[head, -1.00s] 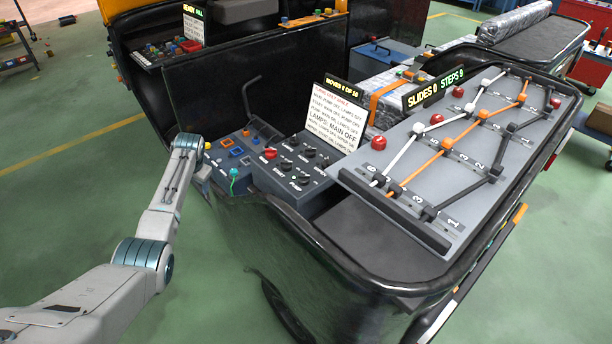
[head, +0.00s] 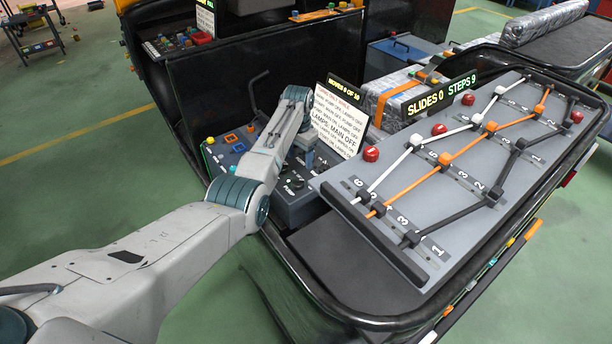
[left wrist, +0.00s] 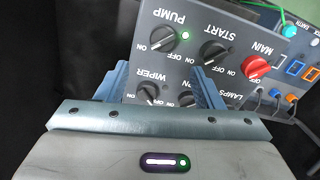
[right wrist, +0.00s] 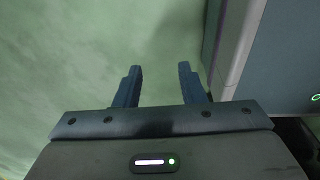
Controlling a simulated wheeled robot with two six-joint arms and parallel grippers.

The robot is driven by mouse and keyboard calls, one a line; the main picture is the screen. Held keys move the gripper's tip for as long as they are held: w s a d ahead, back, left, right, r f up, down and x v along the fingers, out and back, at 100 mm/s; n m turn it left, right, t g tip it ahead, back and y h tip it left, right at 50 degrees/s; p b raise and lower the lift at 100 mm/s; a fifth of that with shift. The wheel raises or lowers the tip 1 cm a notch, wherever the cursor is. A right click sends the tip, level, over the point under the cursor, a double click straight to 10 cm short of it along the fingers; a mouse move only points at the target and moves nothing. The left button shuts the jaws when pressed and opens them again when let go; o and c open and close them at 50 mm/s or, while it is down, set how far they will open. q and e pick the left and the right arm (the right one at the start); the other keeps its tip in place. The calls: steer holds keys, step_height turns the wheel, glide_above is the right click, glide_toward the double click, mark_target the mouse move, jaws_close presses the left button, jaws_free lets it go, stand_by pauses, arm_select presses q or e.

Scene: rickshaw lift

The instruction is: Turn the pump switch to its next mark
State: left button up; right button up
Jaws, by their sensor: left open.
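The pump switch (left wrist: 163,40) is a black rotary knob on a grey panel (left wrist: 234,40), upside down in the left wrist view, with a lit green lamp beside it. My left gripper (left wrist: 164,76) is open and empty; its fingers straddle the area around the wiper knob (left wrist: 152,93), and the pump knob lies just beyond the fingertips. In the head view my left gripper (head: 304,150) is over the switch panel (head: 290,205) and hides part of it. My right gripper (right wrist: 158,70) is open and empty over green floor in the right wrist view.
Start knob (left wrist: 213,55) and red main knob (left wrist: 257,67) sit close beside the pump knob. A text card (head: 338,120) stands behind the panel. A grey slide board (head: 440,190) with rods and red knobs lies to the right.

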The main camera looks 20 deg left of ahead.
arm_select(q)
glide_above(297, 179)
steer(key=f, duration=0.5)
steer(key=shift+s+f, duration=0.25)
step_height(297, 179, down, 4)
steer(key=shift+w+d+r+b, duration=0.1)
steer(key=shift+w+d+b, duration=0.05)
steer(key=shift+b, duration=0.9)
steer(key=shift+f, duration=0.4)
arm_select(e)
steer(key=shift+a+f, duration=0.3)
steer(key=shift+f, duration=0.2)
steer(key=shift+a+f, duration=0.25)
steer(key=shift+f, duration=0.25)
arm_select(q)
steer(key=c, duration=1)
arm_select(e)
steer(key=shift+s, duration=0.3)
